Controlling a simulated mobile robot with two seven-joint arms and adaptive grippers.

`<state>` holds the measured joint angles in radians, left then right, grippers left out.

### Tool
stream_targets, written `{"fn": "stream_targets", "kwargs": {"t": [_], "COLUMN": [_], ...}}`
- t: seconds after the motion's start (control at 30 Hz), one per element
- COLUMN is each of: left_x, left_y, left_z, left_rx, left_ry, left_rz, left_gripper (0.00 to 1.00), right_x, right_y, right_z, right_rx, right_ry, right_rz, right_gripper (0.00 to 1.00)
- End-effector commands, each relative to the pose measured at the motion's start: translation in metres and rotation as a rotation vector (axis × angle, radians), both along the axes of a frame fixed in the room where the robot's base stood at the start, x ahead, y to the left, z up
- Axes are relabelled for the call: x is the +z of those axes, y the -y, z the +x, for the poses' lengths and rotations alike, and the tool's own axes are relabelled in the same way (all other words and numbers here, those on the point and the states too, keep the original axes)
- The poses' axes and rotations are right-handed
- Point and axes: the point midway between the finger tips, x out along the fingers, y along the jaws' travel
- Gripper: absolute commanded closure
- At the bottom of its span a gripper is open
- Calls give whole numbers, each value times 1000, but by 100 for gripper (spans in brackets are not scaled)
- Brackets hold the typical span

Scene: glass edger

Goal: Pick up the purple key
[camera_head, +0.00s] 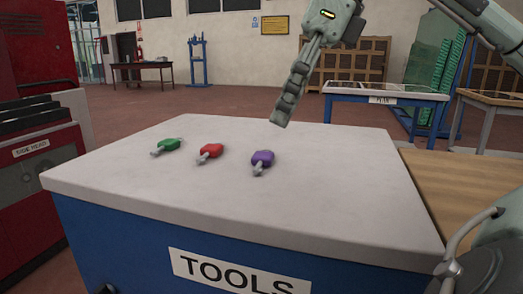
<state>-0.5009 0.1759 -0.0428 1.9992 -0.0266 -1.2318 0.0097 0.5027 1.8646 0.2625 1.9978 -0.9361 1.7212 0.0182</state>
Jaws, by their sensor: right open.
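The purple key (262,160) lies on the pale top of the tools cabinet (330,190), with its grey shaft pointing toward the front. A red key (210,151) and a green key (168,146) lie to its left. My right gripper (281,118) comes down from the top and hangs above the cabinet top, above and slightly right of the purple key in the picture. It is open, seen nearly edge-on, and appears empty and apart from the keys. My left gripper is not in view.
A wooden surface (465,190) adjoins the cabinet on the right. A red machine (40,160) stands at the left. A blue-framed table (385,95) stands behind. The cabinet top is clear apart from the keys.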

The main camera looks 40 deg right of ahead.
Motion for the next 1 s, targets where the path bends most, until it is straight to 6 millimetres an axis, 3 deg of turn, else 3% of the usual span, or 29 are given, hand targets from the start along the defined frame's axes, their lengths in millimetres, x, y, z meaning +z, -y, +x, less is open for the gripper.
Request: {"fn": "stream_targets", "kwargs": {"t": [0.6, 0.9, 1.0], "left_x": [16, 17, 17], "left_y": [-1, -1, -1], "left_z": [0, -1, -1], "left_rx": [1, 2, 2], "left_ry": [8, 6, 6], "left_rz": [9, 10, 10], "left_gripper": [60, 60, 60], "right_x": [-68, -72, -72], "right_y": [-14, -15, -15], "right_z": [23, 24, 24], "right_rx": [2, 0, 0], "right_ry": [-1, 0, 0], "right_rz": [2, 0, 0], "right_gripper": [14, 14, 27]}}
